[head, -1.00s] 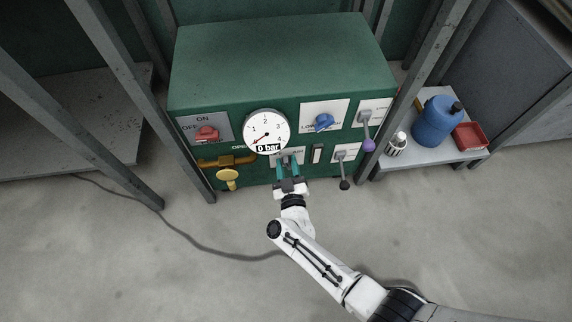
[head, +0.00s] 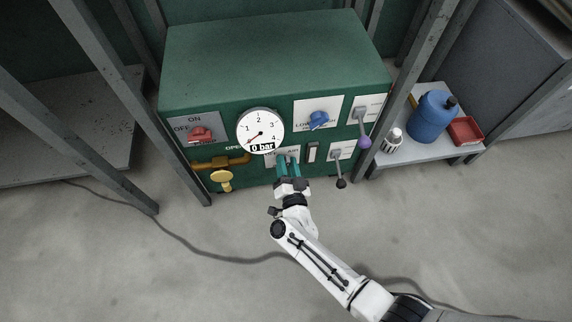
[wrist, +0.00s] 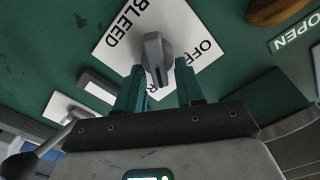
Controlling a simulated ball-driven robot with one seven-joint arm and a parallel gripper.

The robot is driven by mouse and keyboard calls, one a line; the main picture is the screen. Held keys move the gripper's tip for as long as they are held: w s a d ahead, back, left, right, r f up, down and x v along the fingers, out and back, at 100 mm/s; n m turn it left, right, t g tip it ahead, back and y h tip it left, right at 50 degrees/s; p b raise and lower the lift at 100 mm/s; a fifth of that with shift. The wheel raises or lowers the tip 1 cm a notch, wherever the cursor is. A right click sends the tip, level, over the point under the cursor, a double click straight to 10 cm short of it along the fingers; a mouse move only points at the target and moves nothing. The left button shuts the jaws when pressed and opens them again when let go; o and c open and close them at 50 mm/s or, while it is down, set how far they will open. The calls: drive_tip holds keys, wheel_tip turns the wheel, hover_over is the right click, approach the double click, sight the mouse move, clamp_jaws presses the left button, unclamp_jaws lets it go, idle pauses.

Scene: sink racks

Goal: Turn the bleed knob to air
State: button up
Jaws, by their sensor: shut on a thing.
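The bleed knob (wrist: 155,58) is a grey lever-like knob on a white plate (wrist: 125,48) in the wrist view. The plate reads BLEED and OFF; other lettering is partly hidden. My gripper (wrist: 160,72) has its two teal fingers on either side of the knob's end and is shut on it. In the head view my gripper (head: 289,163) reaches the lower middle of the green panel and mostly hides the knob. The dial gauge (head: 260,131) above it reads 0 bar.
Around it on the panel are a red knob (head: 200,134), a yellow valve handle (head: 221,180), a blue knob (head: 318,120), a purple-tipped lever (head: 364,141) and a black-tipped lever (head: 341,182). Grey posts flank the panel. A side shelf holds a blue jug (head: 431,117).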

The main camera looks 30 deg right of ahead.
drive_tip(key=shift+s+d+f+m, duration=0.1)
drive_tip(key=shift+f+m, duration=0.05)
drive_tip(key=shift+m, duration=0.85)
drive_tip(key=o, duration=1)
drive_tip(key=p+v, duration=0.3)
drive_tip(key=v, duration=0.7)
drive_tip(key=shift+s, duration=0.4)
